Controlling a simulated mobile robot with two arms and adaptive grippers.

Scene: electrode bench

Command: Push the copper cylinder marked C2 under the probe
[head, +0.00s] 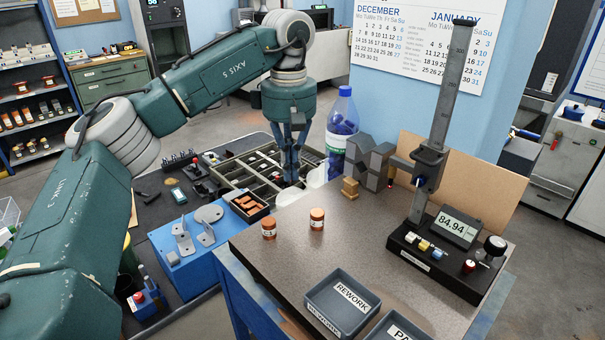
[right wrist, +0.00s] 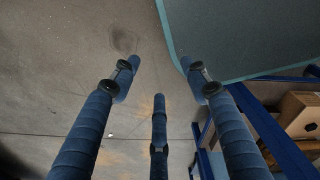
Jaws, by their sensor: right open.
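Two copper cylinders with pale label bands stand upright on the grey stone plate (head: 370,240): a left copper cylinder (head: 269,228) and a right copper cylinder (head: 317,219). Their markings are too small to read, so I cannot tell which is C2. The height gauge (head: 437,130) stands at the plate's right, its display reading 84.94; its probe (head: 391,178) is small and unclear. My left gripper (head: 291,181) points down behind the plate, over the parts tray, apart from both cylinders; its finger opening is unclear. My right gripper (right wrist: 160,74) is open and empty above the floor.
A dark angle block (head: 369,163) and a brass block (head: 350,187) stand at the plate's back. A REWORK tray (head: 345,302) and another tray (head: 398,328) sit at the front. A water bottle (head: 341,130) stands behind. The plate's middle is clear.

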